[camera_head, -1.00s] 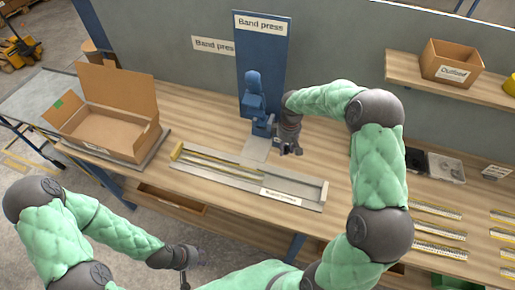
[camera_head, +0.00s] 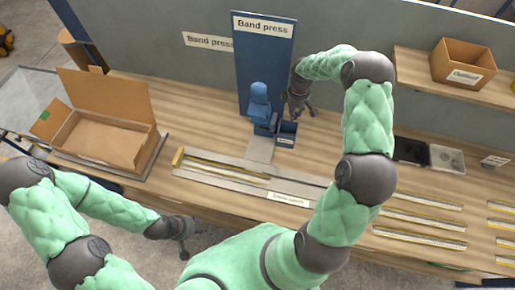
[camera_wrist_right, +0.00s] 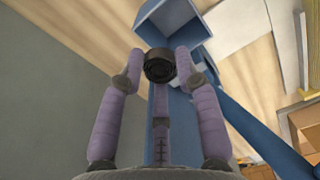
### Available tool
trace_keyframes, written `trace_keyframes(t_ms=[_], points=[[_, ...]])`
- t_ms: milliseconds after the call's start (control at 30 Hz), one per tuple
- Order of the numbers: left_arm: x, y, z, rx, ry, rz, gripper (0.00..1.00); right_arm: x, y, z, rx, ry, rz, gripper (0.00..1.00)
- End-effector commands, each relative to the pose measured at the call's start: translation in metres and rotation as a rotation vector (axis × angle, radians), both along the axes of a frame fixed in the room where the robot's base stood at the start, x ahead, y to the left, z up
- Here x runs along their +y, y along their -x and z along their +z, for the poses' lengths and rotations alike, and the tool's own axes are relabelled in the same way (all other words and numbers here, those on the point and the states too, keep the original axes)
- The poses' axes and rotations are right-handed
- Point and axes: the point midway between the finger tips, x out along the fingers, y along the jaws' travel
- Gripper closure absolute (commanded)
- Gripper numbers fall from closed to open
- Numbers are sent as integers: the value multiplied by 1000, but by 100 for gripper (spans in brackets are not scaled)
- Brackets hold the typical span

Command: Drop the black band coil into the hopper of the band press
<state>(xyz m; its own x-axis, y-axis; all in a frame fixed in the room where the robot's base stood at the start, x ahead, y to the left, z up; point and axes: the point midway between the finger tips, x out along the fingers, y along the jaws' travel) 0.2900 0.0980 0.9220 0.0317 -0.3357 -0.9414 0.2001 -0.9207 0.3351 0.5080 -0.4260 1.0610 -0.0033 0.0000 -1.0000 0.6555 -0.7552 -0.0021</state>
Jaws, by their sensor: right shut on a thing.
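The band press (camera_head: 259,103) is a blue machine in front of a blue "Band press" panel. Its hopper (camera_head: 286,136) is a small open blue box at its right; in the right wrist view the hopper (camera_wrist_right: 170,18) opens just beyond my fingertips. My right gripper (camera_head: 301,110) is above and slightly right of the hopper. In the wrist view it is shut on the black band coil (camera_wrist_right: 158,66), a small dark ring held between the fingertips, apart from the hopper. The coil is too small to make out in the head view. My left gripper (camera_head: 184,246) hangs low before the bench's front edge; its fingers are unclear.
A long grey fixture (camera_head: 222,176) with yellow-edged strips lies in front of the press. An open cardboard box (camera_head: 98,140) stands at left. Black and light square trays (camera_head: 447,158) and several strips lie at right. A shelf (camera_head: 410,62) holds another cardboard box (camera_head: 462,62).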

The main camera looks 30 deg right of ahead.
Motion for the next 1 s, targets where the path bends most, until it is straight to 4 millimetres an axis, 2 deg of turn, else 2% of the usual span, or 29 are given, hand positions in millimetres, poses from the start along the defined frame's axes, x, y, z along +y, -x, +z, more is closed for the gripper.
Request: trace_keyframes(t_ms=[267,700,1000], points=[[0,1,-8,2,0,-1,60,0,1,-15,2,-1,-1,79],[0,1,-31,1,0,0,60,0,1,-58,1,0,-1,79],[0,1,-31,1,0,0,60,0,0,-60,0,0,-1,79]])
